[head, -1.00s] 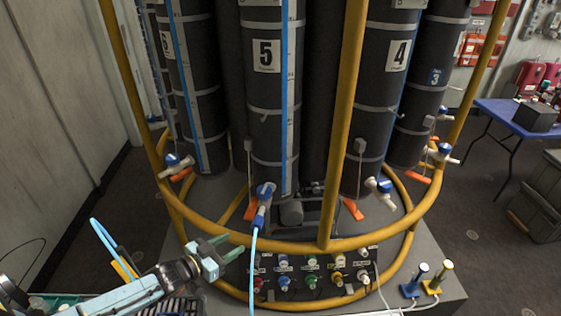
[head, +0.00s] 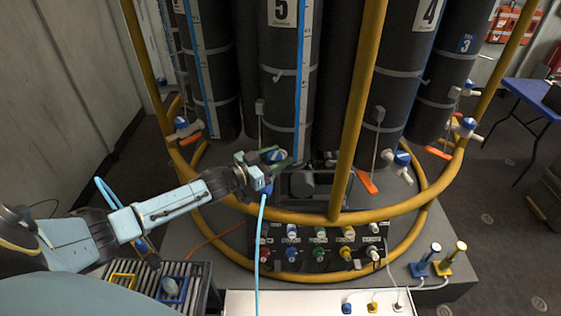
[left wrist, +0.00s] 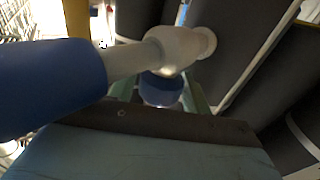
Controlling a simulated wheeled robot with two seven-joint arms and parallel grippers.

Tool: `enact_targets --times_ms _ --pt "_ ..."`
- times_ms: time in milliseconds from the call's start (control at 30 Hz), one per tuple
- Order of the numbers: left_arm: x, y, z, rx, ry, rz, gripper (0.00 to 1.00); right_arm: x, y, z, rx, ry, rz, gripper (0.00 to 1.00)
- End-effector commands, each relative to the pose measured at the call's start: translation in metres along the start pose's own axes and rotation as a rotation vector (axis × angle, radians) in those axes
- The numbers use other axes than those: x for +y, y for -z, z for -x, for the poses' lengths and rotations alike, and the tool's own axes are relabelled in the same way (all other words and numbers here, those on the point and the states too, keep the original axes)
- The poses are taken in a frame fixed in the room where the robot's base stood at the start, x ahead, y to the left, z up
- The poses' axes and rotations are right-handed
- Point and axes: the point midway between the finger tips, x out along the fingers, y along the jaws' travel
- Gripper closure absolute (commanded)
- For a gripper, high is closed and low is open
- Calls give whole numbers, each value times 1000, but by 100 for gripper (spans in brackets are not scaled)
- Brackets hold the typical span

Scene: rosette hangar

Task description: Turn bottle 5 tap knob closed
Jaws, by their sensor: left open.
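Bottle 5 (head: 285,55) is a tall dark cylinder with a white "5" label and a blue strip. Its blue tap knob (head: 275,156) shows low on its front, partly hidden by my left gripper (head: 283,158). The left gripper is open, with its green fingers at the tap. In the left wrist view the round blue knob (left wrist: 160,89) lies between the fingers, in front of the palm; contact cannot be told. The white tap body (left wrist: 178,46) is above it. A blue hose connector (left wrist: 45,82) crosses the left side. My right gripper is not in view.
A yellow ring rail (head: 300,217) passes below my left gripper, and a yellow post (head: 357,110) stands to its right. A light blue hose (head: 259,235) hangs from the tap. A valve panel (head: 320,248) is below. Bottle 4 (head: 418,60) stands to the right.

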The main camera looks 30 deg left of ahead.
Motion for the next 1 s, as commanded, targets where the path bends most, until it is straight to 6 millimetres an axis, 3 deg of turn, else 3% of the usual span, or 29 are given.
enact_targets --times_ms 133,467,700,1000 --pt "0 0 -11 0 0 -1 52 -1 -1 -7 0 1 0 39" --pt "0 0 -14 -1 1 0 52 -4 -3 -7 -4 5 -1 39" --pt "0 0 -13 -1 1 0 83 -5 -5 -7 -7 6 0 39" --pt "0 1 -15 4 -37 -5 84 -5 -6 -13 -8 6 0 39"
